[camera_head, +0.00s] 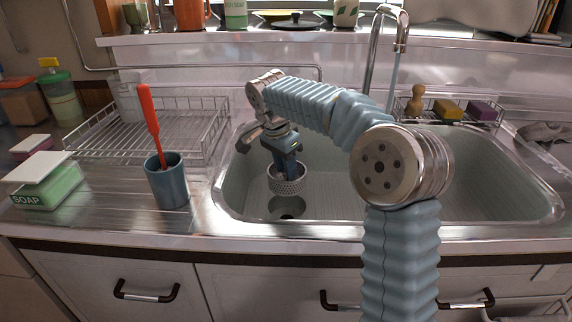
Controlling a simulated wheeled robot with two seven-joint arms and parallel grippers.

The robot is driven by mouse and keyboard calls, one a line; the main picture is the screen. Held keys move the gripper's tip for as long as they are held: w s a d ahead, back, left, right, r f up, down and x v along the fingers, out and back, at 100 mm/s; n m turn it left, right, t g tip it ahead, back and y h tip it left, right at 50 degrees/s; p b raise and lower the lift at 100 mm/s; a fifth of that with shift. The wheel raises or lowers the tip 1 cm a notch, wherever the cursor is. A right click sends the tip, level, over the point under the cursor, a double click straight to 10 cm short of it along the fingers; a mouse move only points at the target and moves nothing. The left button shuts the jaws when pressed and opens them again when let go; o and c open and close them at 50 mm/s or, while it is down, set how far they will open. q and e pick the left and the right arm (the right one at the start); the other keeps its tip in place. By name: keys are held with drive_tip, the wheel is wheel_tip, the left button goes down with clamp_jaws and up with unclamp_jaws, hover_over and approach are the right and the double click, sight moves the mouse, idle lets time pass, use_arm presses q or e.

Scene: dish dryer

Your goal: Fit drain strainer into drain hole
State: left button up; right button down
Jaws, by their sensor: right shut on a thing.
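The drain strainer (286,186) is a grey perforated basket with a rim, held above the sink floor. My right gripper (285,166) points down and is shut on it from above. The drain hole (288,207) is the dark round opening in the sink (330,211), just below the strainer in the picture. The strainer looks apart from the hole, though the exact gap is hard to judge. It looks about upright. My right arm crosses in front of the sink's middle and hides part of it. My left gripper is not in view.
A blue cup (167,181) with a red-handled brush stands left of the sink, near a soap box (45,181). A wire rack (150,135) lies behind. The faucet (385,50) rises behind the basin. Sponges (447,110) sit at the back right.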

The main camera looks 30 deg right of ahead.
sight(284, 173)
drive_tip(key=b+x, duration=0.1)
drive_tip(key=x, duration=0.1)
drive_tip(key=a+b+x, duration=0.1)
drive_tip(key=b+x, duration=0.1)
drive_tip(key=shift+s+f, duration=0.1)
drive_tip(key=shift+b+x, duration=0.6)
drive_tip(key=shift+x, duration=0.3)
drive_tip(key=shift+a, duration=0.15)
drive_tip(key=shift+p, duration=0.3)
idle(0.7)
drive_tip(key=shift+a+b+x, duration=0.25)
drive_tip(key=shift+b+x, duration=0.55)
drive_tip(key=shift+x, duration=0.3)
drive_tip(key=shift+a+b+x, duration=0.25)
drive_tip(key=shift+b+x, duration=0.6)
drive_tip(key=shift+x, duration=0.25)
drive_tip(key=shift+a+b+x, duration=0.25)
drive_tip(key=shift+b+x, duration=0.55)
drive_tip(key=shift+x, duration=0.3)
drive_tip(key=c, duration=0.9)
unclamp_jaws()
drive_tip(key=shift+s+f, duration=0.1)
drive_tip(key=shift+s, duration=0.1)
